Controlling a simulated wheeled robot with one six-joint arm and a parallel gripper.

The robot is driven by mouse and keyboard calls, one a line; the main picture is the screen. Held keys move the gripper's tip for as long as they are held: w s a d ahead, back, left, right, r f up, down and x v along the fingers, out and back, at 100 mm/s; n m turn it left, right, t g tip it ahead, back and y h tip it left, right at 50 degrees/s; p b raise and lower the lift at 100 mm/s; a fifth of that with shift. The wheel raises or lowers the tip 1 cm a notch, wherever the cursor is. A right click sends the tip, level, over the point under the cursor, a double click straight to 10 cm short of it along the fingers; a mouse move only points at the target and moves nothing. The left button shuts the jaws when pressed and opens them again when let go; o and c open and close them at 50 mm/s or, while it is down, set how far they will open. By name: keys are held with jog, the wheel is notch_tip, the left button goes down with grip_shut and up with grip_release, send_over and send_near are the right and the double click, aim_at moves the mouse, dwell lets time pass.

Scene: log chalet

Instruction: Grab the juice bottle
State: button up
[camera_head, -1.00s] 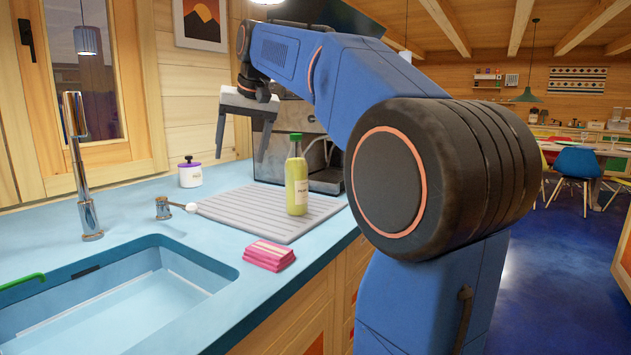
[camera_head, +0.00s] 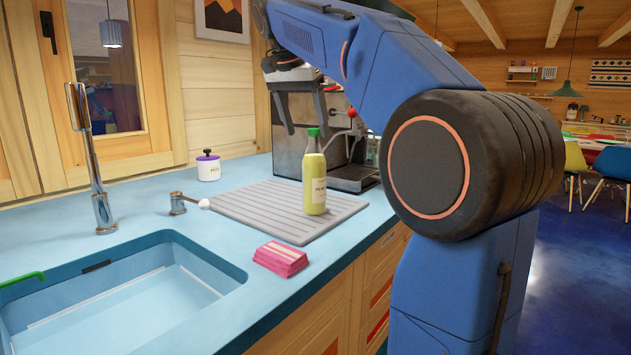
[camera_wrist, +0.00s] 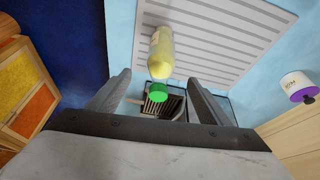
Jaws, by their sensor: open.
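The juice bottle (camera_head: 314,178) is yellow with a green cap and a pale label. It stands upright on a grey ribbed drying mat (camera_head: 262,208) on the blue counter. In the wrist view the bottle (camera_wrist: 161,55) shows from above, its cap (camera_wrist: 158,92) toward the gap between my fingers. My gripper (camera_head: 304,112) is open and empty, above and behind the bottle in the head view. In the wrist view its two fingers (camera_wrist: 157,92) are spread to either side of the cap's line. I see no contact with the bottle.
A coffee machine (camera_head: 300,140) stands close behind the bottle. A white jar with a purple lid (camera_head: 208,168) is at the back left. A pink sponge stack (camera_head: 281,259), a tap (camera_head: 92,160) and a sink (camera_head: 130,300) are nearer. The counter's front edge is right of the mat.

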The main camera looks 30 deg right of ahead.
aim_at(314, 163)
jog(key=x, duration=1.1)
jog(key=shift+w+f, duration=0.1)
jog(key=shift+f, duration=0.15)
jog(key=shift+c, duration=0.2)
jog(key=shift+r, duration=0.1)
jog(key=c, duration=1.7)
